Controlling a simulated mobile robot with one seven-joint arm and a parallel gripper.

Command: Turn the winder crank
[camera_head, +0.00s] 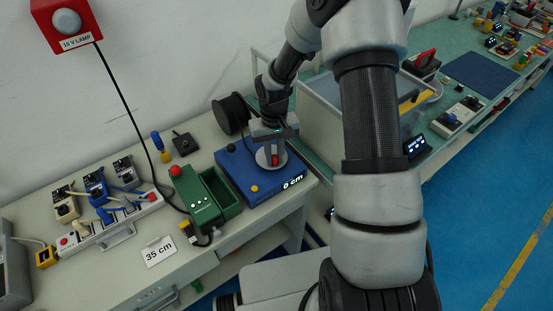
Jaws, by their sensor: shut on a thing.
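The winder is a blue box (233,172) on the bench with a display reading "0 cm" on its front and a yellow button at the left. A pale round disc (279,157) with a red part (275,160) sits on its top at the right. My gripper (272,139) points down over this disc and is shut on the crank there. The gripper hides most of the crank handle. A black spool (231,114) stands behind the blue box at its left.
A green box (199,198) with an open tray is left of the winder. A card reading "35 cm" (159,251) lies near the bench's front edge. A power strip with plugs (104,229) lies farther left. A red lamp box (66,20) hangs on the wall. A grey case (326,123) stands right of the winder.

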